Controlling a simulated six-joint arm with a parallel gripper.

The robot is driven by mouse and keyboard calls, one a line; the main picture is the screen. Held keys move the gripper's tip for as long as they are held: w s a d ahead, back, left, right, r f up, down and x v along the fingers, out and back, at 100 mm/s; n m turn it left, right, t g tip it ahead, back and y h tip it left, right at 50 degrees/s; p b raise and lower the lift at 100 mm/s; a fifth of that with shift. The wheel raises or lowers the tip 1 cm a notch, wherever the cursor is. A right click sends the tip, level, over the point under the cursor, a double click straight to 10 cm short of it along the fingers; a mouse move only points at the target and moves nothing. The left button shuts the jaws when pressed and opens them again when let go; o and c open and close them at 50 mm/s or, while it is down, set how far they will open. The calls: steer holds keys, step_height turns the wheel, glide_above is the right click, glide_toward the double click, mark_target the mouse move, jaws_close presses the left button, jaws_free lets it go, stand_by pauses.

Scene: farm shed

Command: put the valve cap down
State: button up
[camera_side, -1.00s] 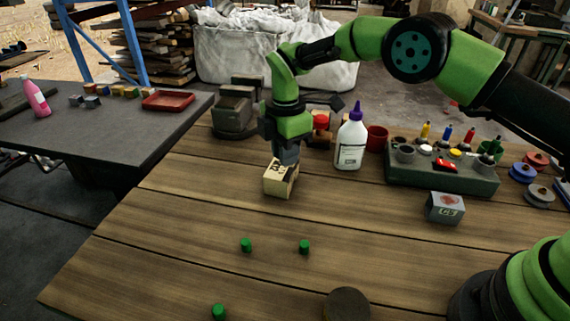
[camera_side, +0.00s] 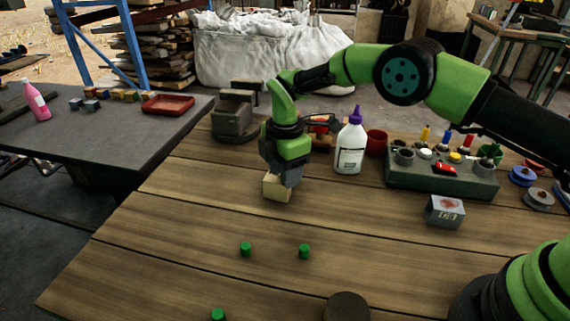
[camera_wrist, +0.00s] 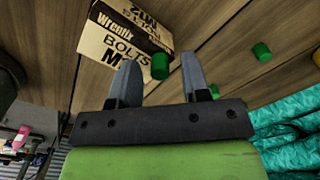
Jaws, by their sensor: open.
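Several small green caps are in view. One green cap (camera_wrist: 160,66) shows between my fingertips in the wrist view, against the edge of the bolts box (camera_wrist: 122,35); I cannot tell if it rests on the box or touches a finger. My gripper (camera_wrist: 159,68) is open, with a gap beside the cap on both sides. In the side view my gripper (camera_side: 284,178) points down at the box (camera_side: 276,190) and hides its top and that cap. Three other green caps, left (camera_side: 245,249), right (camera_side: 304,251) and front (camera_side: 218,314), stand apart on the wooden table.
A white glue bottle (camera_side: 350,147) with a purple nozzle stands right of my gripper. A red cup (camera_side: 376,141), a green-grey organiser (camera_side: 440,178) and a small grey box (camera_side: 445,211) are further right. A dark disc (camera_side: 347,306) lies in front. The table's left front is mostly clear.

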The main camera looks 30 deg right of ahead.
step_height(320, 180, up, 12)
steer(key=shift+r, duration=0.2)
steer(key=s+d+r+m+t+y, duration=0.1)
steer(key=s+d+r+m+t, duration=0.15)
steer(key=s+r+m, duration=0.45)
steer(key=s+d+r+m+t+y, duration=0.1)
steer(key=s+d+r+m, duration=0.25)
steer(key=r, duration=0.55)
steer(key=s+d+f+m+t, duration=0.1)
steer(key=s+m+t, duration=0.1)
steer(key=s+m, duration=0.4)
steer(key=s+d+f+m+t, duration=0.1)
steer(key=s+m, duration=0.4)
steer(key=s, duration=0.7)
steer(key=shift+d+f+m+t, duration=0.35)
steer(key=shift+d, duration=0.15)
steer(key=shift+o, duration=0.6)
steer(key=shift+w, duration=0.15)
